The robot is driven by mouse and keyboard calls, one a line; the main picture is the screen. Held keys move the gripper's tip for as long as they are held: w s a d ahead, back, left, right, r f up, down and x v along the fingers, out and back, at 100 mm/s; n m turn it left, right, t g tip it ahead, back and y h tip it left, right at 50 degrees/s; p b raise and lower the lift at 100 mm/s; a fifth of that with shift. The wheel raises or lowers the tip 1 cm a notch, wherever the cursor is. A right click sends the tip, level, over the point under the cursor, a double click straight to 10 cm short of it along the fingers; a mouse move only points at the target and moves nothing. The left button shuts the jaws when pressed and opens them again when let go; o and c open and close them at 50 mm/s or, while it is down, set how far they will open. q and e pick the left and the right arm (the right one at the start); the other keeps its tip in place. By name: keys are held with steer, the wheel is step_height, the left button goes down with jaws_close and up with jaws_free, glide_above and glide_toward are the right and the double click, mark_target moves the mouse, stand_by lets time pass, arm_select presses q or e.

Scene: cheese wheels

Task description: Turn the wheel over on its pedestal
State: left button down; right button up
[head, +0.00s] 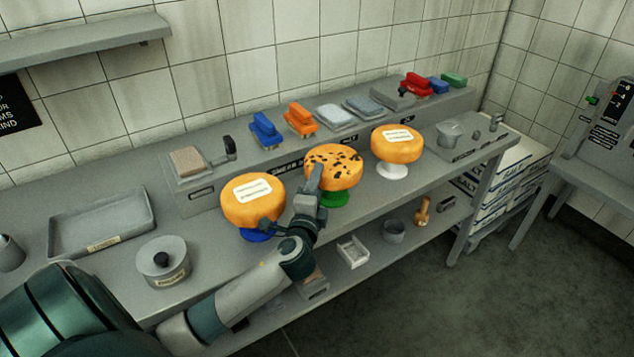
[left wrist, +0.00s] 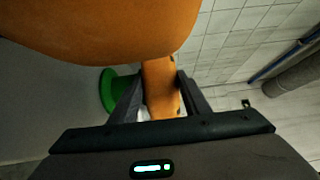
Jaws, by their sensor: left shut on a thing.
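Three orange cheese wheels stand on pedestals along the bench. The middle wheel (head: 340,158) has dark blotches on its upper face and sits over a green pedestal (head: 336,198). My left gripper (head: 316,178) is shut on the near rim of this middle wheel; part of the wheel (left wrist: 160,85) shows between the fingers in the left wrist view. The green pedestal also shows there (left wrist: 106,92). The left wheel (head: 250,208), with a white label, is on a blue pedestal (head: 257,236). The right wheel (head: 398,152), also labelled, is on a white pedestal (head: 393,172). My right gripper is not in view.
The left wheel stands close beside my left arm; a large orange surface (left wrist: 100,30) fills the top left of the wrist view. A raised shelf behind holds blue (head: 265,130), orange (head: 300,120) and red (head: 416,84) items. A tray (head: 140,238) and lidded pot (head: 163,275) stand left.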

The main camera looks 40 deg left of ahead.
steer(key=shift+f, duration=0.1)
arm_select(q)
steer(key=c, duration=0.9)
jaws_free()
steer(key=v, duration=0.2)
steer(key=b+v, duration=0.1)
steer(key=v, duration=0.1)
steer(key=b+v, duration=0.1)
steer(key=v, duration=0.1)
steer(key=shift+s+d+f, duration=0.15)
steer(key=shift+s+f, duration=0.2)
steer(key=b+v, duration=0.2)
steer(key=v, duration=0.8)
steer(key=shift+s+d+r, duration=0.2)
steer(key=shift+s+r, duration=0.05)
steer(key=shift+s, duration=0.1)
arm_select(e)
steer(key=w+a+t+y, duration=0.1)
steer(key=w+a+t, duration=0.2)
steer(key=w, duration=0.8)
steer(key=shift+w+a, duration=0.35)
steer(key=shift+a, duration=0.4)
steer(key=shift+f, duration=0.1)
